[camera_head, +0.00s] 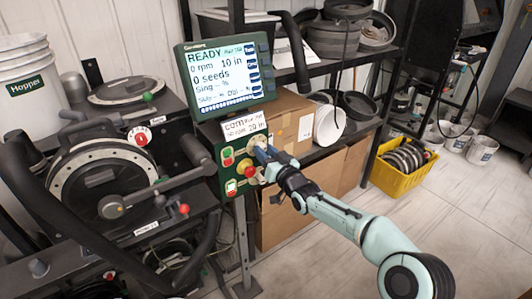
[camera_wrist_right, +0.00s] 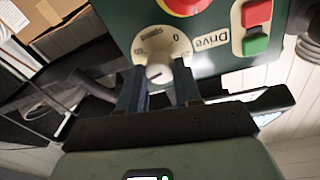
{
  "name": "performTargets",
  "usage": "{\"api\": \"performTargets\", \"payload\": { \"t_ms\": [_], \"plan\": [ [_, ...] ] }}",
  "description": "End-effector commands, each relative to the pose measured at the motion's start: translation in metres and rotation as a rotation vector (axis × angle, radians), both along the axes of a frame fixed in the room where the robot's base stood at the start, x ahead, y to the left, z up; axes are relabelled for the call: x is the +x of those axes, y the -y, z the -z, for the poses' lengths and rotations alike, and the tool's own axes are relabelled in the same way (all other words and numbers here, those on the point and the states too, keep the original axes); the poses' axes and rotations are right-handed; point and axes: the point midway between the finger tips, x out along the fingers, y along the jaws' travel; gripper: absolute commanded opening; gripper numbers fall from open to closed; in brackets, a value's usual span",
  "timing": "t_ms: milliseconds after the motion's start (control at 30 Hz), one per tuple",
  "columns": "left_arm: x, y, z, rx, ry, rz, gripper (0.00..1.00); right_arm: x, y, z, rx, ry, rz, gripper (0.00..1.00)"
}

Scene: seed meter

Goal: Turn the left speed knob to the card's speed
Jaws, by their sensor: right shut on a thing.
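A green control panel (camera_head: 237,178) carries buttons and a red stop button (camera_head: 247,170); the stop button is cut off at the top of the right wrist view (camera_wrist_right: 186,4). A pale knob (camera_wrist_right: 158,71) sits on a round cream dial (camera_wrist_right: 160,45) marked 0, beside the word "Drive". My right gripper (camera_head: 264,156) reaches the panel from the right. In the right wrist view its fingers (camera_wrist_right: 158,76) are shut on the knob, one on each side. The gripper hides the knob in the head view. A card (camera_head: 243,124) reading "corn" sits above the panel; its smaller print is blurred. My left gripper is out of view.
A screen (camera_head: 226,77) above the card reads READY, 0 rpm, 10 in, 0 seeds. A seed meter disc (camera_head: 103,183) and crank stand left of the panel. Cardboard boxes (camera_head: 290,118) stand on the shelving behind. A yellow crate (camera_head: 404,168) stands on open floor at the right.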

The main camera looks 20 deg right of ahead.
Motion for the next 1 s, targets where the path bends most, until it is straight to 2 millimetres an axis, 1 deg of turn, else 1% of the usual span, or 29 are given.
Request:
{"api": "performTargets", "payload": {
  "t_ms": [233,267,300,333,633,733,867,1000],
  "plan": [
    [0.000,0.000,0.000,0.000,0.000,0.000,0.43,0.000,0.000,0.000,-0.001,0.000,0.001,0.03],
    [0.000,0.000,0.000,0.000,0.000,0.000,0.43,0.000,0.000,0.000,-0.001,0.000,0.001,0.37],
    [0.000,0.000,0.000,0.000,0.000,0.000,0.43,0.000,0.000,0.000,-0.001,0.000,0.001,0.50],
    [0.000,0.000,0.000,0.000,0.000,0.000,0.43,0.000,0.000,0.000,-0.001,0.000,0.001,0.59],
    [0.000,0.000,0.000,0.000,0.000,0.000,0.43,-0.001,0.000,0.000,-0.002,0.001,0.000,0.59],
    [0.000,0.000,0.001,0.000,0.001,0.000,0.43,-0.005,0.002,0.000,-0.002,0.000,0.001,0.59],
    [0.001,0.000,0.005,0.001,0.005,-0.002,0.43,-0.020,0.006,0.001,-0.003,0.001,0.001,0.59],
    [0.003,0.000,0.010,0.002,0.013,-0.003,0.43,-0.047,0.013,0.003,-0.004,0.000,0.002,0.59]
  ]
}}
